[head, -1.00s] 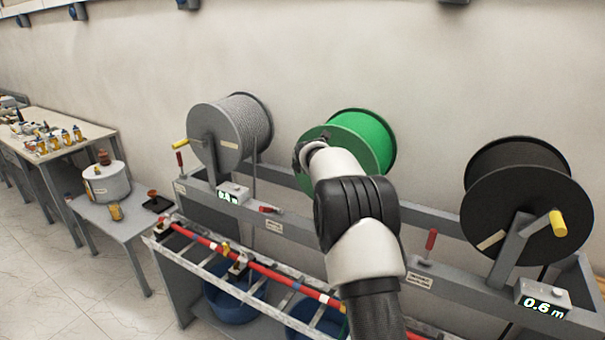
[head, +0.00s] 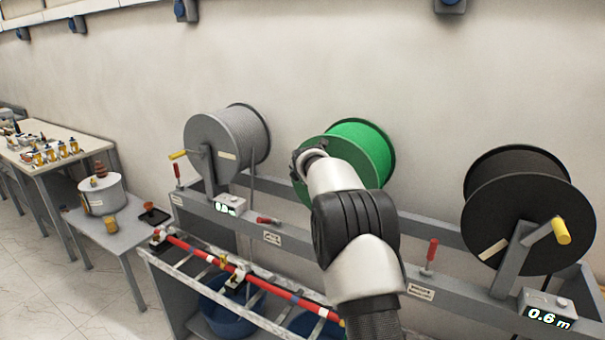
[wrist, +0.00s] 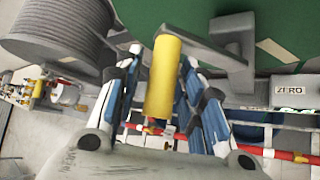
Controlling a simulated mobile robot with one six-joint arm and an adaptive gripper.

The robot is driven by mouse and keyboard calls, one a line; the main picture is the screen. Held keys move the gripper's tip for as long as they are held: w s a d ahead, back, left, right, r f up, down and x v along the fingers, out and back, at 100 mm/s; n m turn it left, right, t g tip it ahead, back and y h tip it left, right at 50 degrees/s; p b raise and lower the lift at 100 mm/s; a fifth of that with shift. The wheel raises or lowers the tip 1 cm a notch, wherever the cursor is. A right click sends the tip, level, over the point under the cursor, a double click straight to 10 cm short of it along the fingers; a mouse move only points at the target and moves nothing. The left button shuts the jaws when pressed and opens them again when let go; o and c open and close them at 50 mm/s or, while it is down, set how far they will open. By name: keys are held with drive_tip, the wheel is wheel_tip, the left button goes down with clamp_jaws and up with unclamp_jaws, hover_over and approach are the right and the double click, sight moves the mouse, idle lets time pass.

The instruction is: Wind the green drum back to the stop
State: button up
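The green drum (head: 365,150) stands in the middle of the rack, partly behind my arm; its green side fills the top of the wrist view (wrist: 285,22). Its yellow crank handle (wrist: 163,75) points toward my gripper in the wrist view, at the end of a grey crank arm (wrist: 205,45). My gripper (wrist: 160,70) is around the handle, one finger on each side. Gaps show between fingers and handle, so it looks open. In the head view my arm hides the handle and the fingers.
A grey drum (head: 228,140) stands left and a black drum (head: 530,210) right, with a 0.6 m display (head: 548,312). Red levers, one upright (head: 430,255), are on the rack beam. A ladder-like frame with a red pole (head: 200,258) lies below. A side table (head: 105,235) is left.

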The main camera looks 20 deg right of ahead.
drive_tip(key=shift+o, duration=0.2)
drive_tip(key=shift+f, duration=0.1)
drive_tip(key=v, duration=1.2)
